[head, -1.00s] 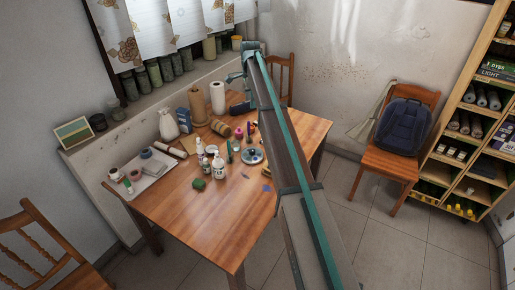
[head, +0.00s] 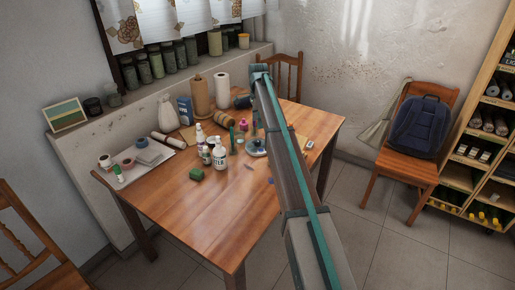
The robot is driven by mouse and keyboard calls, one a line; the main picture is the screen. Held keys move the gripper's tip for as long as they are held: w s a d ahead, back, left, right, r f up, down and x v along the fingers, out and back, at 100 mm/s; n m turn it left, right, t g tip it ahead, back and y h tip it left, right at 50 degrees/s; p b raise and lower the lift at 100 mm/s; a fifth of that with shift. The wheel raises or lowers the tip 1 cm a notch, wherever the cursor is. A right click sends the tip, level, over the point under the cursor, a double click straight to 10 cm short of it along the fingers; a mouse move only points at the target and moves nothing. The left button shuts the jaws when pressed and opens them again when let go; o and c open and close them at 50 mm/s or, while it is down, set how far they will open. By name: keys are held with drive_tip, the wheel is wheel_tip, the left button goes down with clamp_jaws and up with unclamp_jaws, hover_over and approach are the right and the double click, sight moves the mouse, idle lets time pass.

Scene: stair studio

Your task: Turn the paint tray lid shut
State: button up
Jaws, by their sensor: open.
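A small round blue-and-white dish (head: 256,149), which looks like the paint tray, sits on the wooden table (head: 190,215) just left of my arm. It is small, and my arm hides part of its right side. I cannot make out its lid or how far it is turned. My arm rises from the bottom of the head view to a joint over the back of the table. My gripper cannot be made out; the arm's far end seems hidden behind my own links.
A white glue bottle (head: 220,157), smaller bottles and a green block (head: 196,174) stand left of the dish. A paper roll (head: 222,93) and a brown roll (head: 200,95) stand behind. A tray of tape rolls (head: 160,159) lies at left. The table's front is clear.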

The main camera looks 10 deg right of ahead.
sight(258, 141)
wheel_tip(258, 141, down, 11)
drive_tip(key=shift+w+r+p, duration=0.1)
drive_tip(key=shift+p, duration=0.7)
clamp_jaws()
